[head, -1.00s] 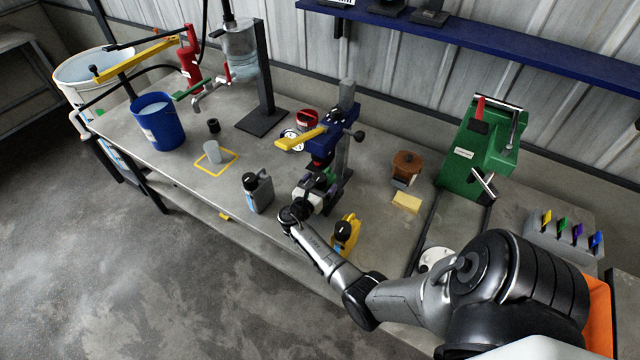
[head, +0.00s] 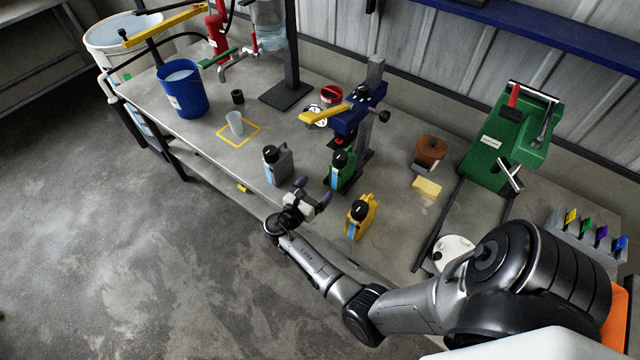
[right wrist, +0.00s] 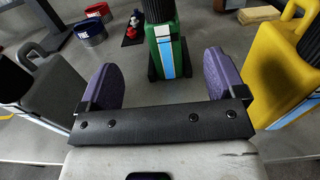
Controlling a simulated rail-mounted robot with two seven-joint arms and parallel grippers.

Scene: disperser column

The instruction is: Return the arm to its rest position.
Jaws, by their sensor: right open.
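My right gripper (head: 313,192) is open and empty at the front edge of the bench, with its two purple fingers apart; they also show in the right wrist view (right wrist: 163,84). A green jug (head: 342,172) with a black cap stands upright just beyond the fingers, in front of the blue press; in the right wrist view the jug (right wrist: 165,48) is ahead of the gap, apart from both fingers. A grey jug (head: 279,165) stands to the left and a yellow jug (head: 361,220) to the right. My left gripper is not in view.
The blue press (head: 352,118) with a yellow handle stands behind the green jug. The floor (head: 150,250) in front is clear.

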